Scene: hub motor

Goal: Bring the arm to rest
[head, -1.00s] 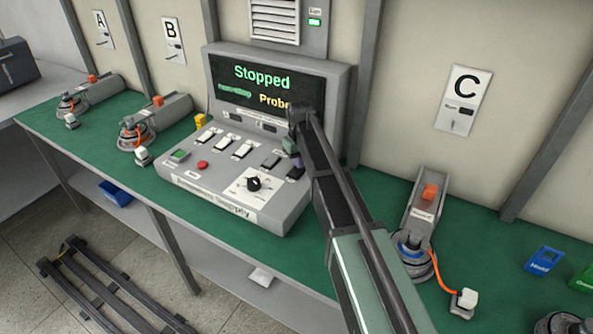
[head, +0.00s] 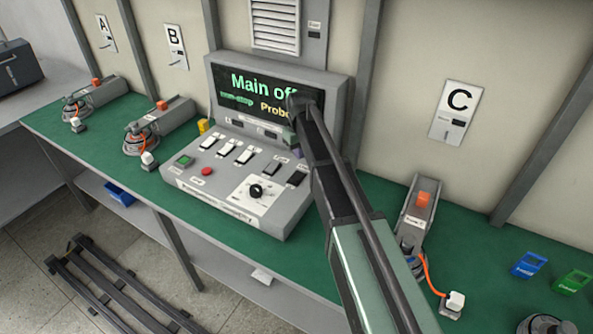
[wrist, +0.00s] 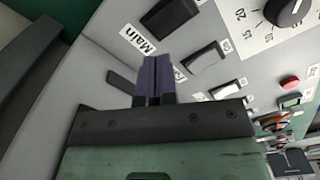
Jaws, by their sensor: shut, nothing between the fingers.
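My arm reaches from the lower right over the green bench to the control console (head: 205,190). My gripper (wrist: 154,62) shows in the wrist view with its purple-tipped fingers together and empty. It is above the console panel, close to a dark rocker switch (wrist: 168,18) by the label "Main" (wrist: 138,40). I cannot tell if it touches the panel. In the head view the gripper is mostly hidden by my arm. The console screen (head: 258,90) reads "Main off", with "non-stop" and "Probe" below it, partly covered by my arm.
Hub motor stations stand on the bench at A (head: 90,95), B (head: 155,125) and C (head: 415,215). Blue (head: 529,265) and green (head: 572,282) bins are at the right. A red button (head: 206,171), a green button (head: 184,160) and a dial (head: 256,191) are on the console.

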